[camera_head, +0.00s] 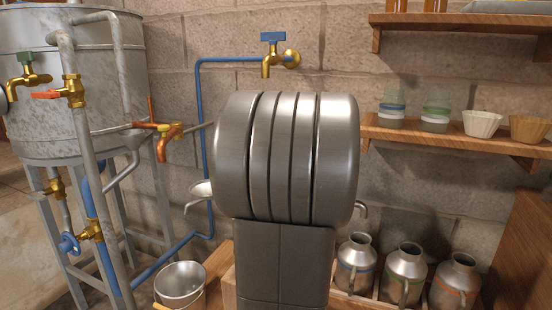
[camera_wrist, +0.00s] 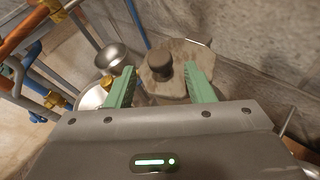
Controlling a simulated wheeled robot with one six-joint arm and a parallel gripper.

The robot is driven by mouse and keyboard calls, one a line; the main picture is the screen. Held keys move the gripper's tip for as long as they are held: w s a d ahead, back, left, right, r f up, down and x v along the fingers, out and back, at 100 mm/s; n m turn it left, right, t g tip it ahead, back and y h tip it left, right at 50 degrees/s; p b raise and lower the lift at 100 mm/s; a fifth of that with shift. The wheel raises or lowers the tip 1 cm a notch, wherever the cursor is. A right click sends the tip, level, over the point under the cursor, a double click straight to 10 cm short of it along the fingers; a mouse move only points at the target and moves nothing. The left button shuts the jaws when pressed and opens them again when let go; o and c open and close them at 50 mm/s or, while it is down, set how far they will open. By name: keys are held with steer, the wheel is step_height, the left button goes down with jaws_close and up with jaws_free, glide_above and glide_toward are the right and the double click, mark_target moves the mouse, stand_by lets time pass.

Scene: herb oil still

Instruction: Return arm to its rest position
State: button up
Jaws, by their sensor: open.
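My arm fills the middle of the head view and hides part of the wall and bench behind it. My gripper (camera_wrist: 160,72) shows in the wrist view, its two green fingers spread apart with nothing held. A dark round knob (camera_wrist: 158,64) on a flat, pale, uneven slab (camera_wrist: 178,88) appears between and beyond the fingers. I cannot tell how far below them it is. The gripper is not visible in the head view.
A metal still tank (camera_head: 60,100) with pipes and brass taps stands at left. A bucket (camera_head: 180,285) is low left of my arm. Three metal jugs (camera_head: 404,270) stand at lower right. Shelves (camera_head: 440,138) with jars and cups are at right. A blue-handled tap (camera_head: 272,55) is on the wall.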

steer(key=shift+x, duration=1.15)
steer(key=shift+r, duration=0.2)
